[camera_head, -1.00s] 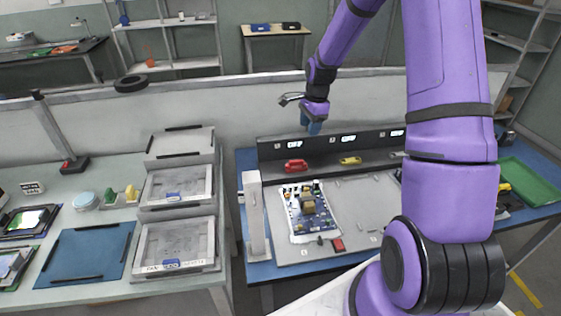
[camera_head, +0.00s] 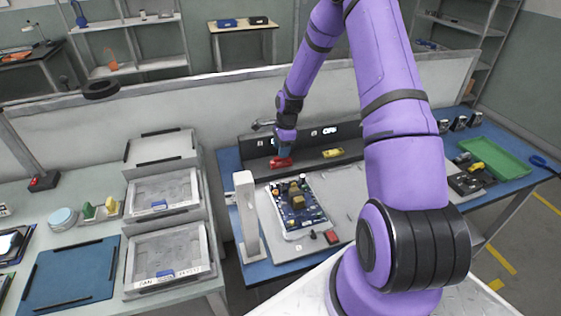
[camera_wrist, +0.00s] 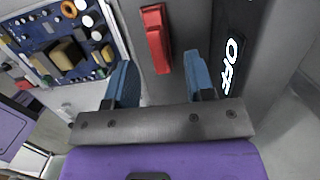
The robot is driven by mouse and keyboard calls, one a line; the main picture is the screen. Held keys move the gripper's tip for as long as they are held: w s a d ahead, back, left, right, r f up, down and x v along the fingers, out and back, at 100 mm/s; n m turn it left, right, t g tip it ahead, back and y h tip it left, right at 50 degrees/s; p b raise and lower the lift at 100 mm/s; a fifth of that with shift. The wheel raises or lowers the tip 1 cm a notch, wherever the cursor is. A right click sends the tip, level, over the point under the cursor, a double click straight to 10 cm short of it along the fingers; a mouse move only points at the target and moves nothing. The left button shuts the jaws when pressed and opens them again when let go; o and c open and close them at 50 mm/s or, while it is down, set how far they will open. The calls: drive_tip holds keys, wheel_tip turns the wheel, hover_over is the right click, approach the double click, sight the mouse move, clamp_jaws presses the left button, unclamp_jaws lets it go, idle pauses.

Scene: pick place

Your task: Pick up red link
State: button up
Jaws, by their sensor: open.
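A small red link (camera_head: 280,163) lies on the grey fixture ledge at the back of the blue table, left of a yellow part. In the wrist view the red link (camera_wrist: 156,42) lies ahead of and between the two blue fingers, apart from them. My gripper (camera_wrist: 160,80) is open and empty. In the head view my gripper (camera_head: 283,150) is just above the red link and partly hides it.
A circuit board (camera_head: 296,208) lies in front of the link, and a black panel (camera_head: 352,133) with lit labels stands behind it. A yellow part (camera_head: 333,153) lies to the right. A pale upright post (camera_head: 246,215) stands at the left. A green tray (camera_head: 497,157) is at far right.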

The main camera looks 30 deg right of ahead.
sight(281, 161)
drive_tip(key=f, duration=0.4)
drive_tip(key=shift+a+f, duration=0.15)
drive_tip(key=shift+a, duration=0.1)
clamp_jaws()
